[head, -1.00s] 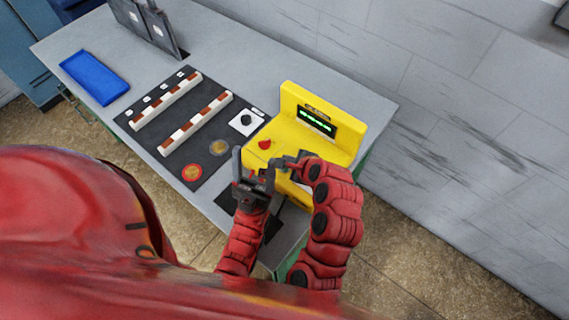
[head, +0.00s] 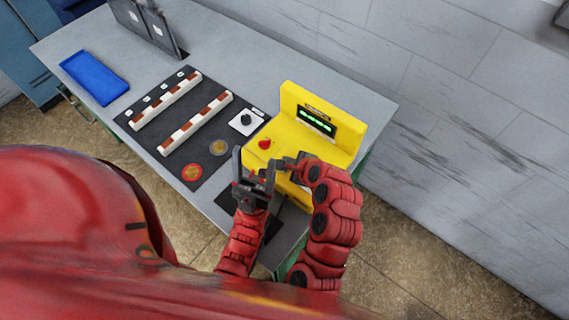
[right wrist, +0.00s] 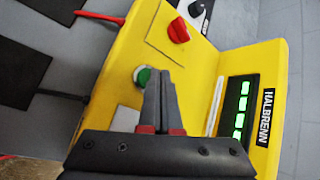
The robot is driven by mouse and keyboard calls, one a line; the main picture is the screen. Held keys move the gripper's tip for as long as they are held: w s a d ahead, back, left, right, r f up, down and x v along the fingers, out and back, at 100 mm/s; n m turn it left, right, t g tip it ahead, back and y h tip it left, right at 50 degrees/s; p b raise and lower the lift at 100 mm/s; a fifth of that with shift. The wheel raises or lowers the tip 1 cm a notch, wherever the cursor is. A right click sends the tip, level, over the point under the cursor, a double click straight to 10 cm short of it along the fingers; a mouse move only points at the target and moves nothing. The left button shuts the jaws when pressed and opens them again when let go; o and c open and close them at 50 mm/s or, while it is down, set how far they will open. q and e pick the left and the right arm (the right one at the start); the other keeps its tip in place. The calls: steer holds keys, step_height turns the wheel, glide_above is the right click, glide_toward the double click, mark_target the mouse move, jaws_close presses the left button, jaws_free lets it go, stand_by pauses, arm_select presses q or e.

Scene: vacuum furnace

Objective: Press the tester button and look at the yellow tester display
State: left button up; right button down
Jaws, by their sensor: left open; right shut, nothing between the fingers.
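The yellow tester (head: 345,144) stands on the bench, with a lit display (head: 316,121) showing a row of green characters too small to read. The display (right wrist: 240,108) is also lit green in the right wrist view. A round green button (right wrist: 143,76) sits on the tester's top face. My right gripper (right wrist: 154,82) is shut and empty, its fingertips right over the button's edge and partly hiding it; I cannot tell whether they touch it. In the head view, my right gripper (head: 287,163) is above the tester's front. My left gripper (head: 254,168) is open at the tester's front left.
A red knob (head: 265,144) is on the tester. A blue tray (head: 95,77) is farther left. A grey wall is behind.

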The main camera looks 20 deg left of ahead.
steer(key=shift+f, duration=0.45)
stand_by(0.6)
steer(key=shift+r+p, duration=0.7)
steer(key=shift+r, duration=0.15)
step_height(320, 180, up, 5)
steer(key=p, duration=0.4)
stand_by(0.5)
stand_by(0.5)
